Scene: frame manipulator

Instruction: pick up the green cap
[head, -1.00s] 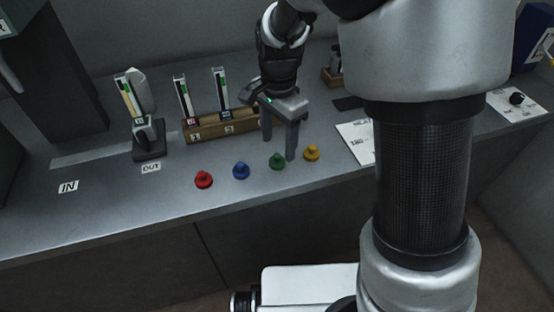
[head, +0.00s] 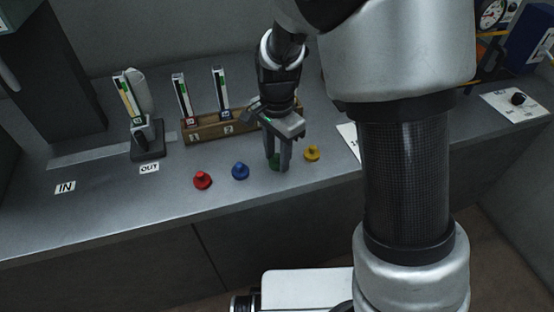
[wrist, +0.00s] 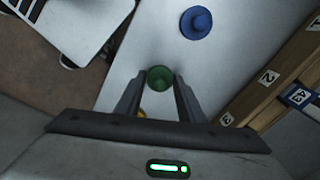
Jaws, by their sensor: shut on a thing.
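The green cap (head: 273,161) is on the grey counter, between the blue and yellow caps, partly hidden by my fingers. My gripper (head: 279,164) points down over it and is shut on it, one finger on each side. In the wrist view the green cap (wrist: 160,78) sits between the two fingertips of my gripper (wrist: 159,88). I cannot tell whether the cap is lifted off the counter.
A blue cap (head: 240,171) and a red cap (head: 202,180) stand to the left, and a yellow cap (head: 312,153) close on the right. A wooden rack (head: 205,131) with numbered slots is behind. The counter's front edge is near.

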